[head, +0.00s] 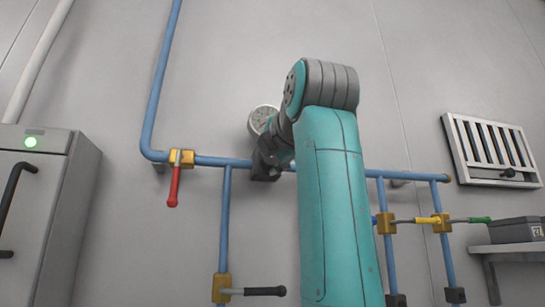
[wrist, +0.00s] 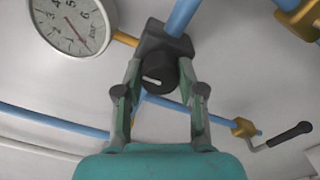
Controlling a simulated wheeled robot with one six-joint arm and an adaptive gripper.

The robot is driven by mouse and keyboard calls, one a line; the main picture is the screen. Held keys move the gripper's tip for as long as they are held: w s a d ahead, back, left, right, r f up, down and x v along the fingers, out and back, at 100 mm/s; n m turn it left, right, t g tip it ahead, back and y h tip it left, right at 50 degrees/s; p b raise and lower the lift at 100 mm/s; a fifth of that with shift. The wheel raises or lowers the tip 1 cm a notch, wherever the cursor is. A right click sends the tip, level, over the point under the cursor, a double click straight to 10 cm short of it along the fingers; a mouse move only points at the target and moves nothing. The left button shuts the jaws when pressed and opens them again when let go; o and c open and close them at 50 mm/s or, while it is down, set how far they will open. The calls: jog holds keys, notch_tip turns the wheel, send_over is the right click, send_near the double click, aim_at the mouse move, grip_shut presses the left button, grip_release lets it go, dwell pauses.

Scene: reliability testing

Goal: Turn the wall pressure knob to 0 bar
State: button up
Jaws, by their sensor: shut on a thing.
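The black round pressure knob (wrist: 157,76) with a white mark sits on a dark regulator block (wrist: 165,45) on the blue wall pipe. In the wrist view my gripper (wrist: 158,82) has one green finger on each side of the knob and is shut on it. The white mark lies nearly level in that picture. A round white gauge (wrist: 68,20) is joined beside the block; its red needle slants to the lower right, and its exact reading is unclear. In the head view the gauge (head: 258,118) shows above my gripper (head: 266,158), which hides the knob.
A red-handled valve (head: 174,180) is on the pipe to the left, and a black-handled valve (head: 250,291) below. Yellow fittings (head: 387,223) stand at right. A grey cabinet (head: 40,210) is far left, a slatted vent (head: 492,150) and shelf (head: 512,248) far right.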

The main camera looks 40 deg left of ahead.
jog(key=o, duration=1.1)
jog(key=shift+o, duration=0.2)
jog(key=v, duration=1.2)
